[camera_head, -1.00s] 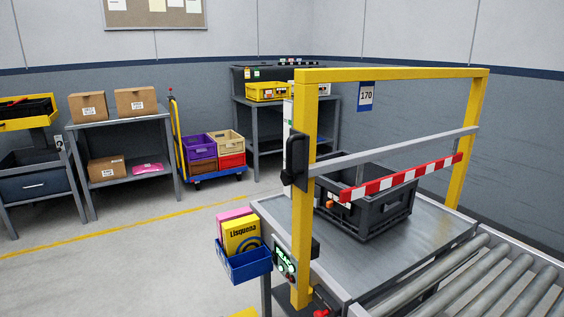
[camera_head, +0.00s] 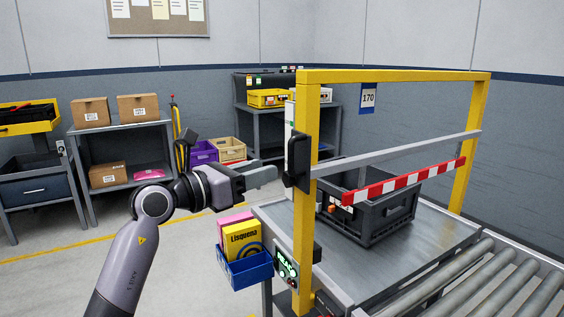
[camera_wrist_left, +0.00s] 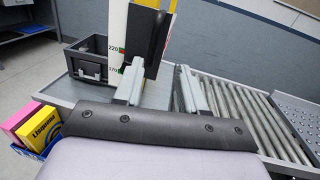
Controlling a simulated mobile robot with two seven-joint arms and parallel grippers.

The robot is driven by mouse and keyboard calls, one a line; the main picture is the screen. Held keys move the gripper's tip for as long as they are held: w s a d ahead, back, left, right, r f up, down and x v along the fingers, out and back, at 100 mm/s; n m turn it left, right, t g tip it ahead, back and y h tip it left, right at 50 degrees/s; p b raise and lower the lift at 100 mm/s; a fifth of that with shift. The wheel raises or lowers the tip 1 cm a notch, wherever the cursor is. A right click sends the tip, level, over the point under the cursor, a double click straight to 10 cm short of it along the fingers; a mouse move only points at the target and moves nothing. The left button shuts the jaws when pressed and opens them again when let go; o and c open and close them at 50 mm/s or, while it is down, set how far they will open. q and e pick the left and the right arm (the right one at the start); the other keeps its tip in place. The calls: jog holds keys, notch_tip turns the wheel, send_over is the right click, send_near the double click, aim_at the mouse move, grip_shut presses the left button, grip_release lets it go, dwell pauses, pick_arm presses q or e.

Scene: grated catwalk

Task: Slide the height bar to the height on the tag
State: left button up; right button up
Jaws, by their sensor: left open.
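The yellow gate frame (camera_head: 304,225) stands over the grey table. The height bar is a grey crossbar (camera_head: 400,153) with a red-and-white striped strip (camera_head: 405,182) hanging below it. Its black handle (camera_head: 297,160) is on the left post, and shows in the left wrist view (camera_wrist_left: 160,38). The tag (camera_head: 368,97) on the top beam reads 170. A white scale board with 220 and 170 marks (camera_wrist_left: 116,50) shows in the left wrist view. My left gripper (camera_head: 268,173) is open and empty, just left of the handle and apart from it. My right gripper is not in view.
A dark grey crate (camera_head: 372,215) stands on the table (camera_head: 440,240) under the bar. A roller conveyor (camera_head: 490,285) runs at the lower right. A blue bin (camera_head: 246,270) with yellow and pink boxes hangs below my left gripper. Shelves with cartons stand at the back left.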

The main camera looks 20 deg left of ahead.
aim_at(289, 158)
pick_arm(q)
jog(key=shift+y, duration=0.3)
jog(key=shift+w+a+r+p+x, duration=0.1)
jog(key=shift+p+x, duration=0.1)
jog(key=shift+x, duration=1)
jog(key=shift+w+a+r+p+x, duration=0.1)
jog(key=shift+r+p+x, duration=0.1)
jog(key=shift+x, duration=1)
jog(key=shift+a+r+p+x, duration=0.1)
jog(key=shift+p+x, duration=0.1)
jog(key=shift+x, duration=1)
jog(key=shift+f, duration=0.1)
grip_shut()
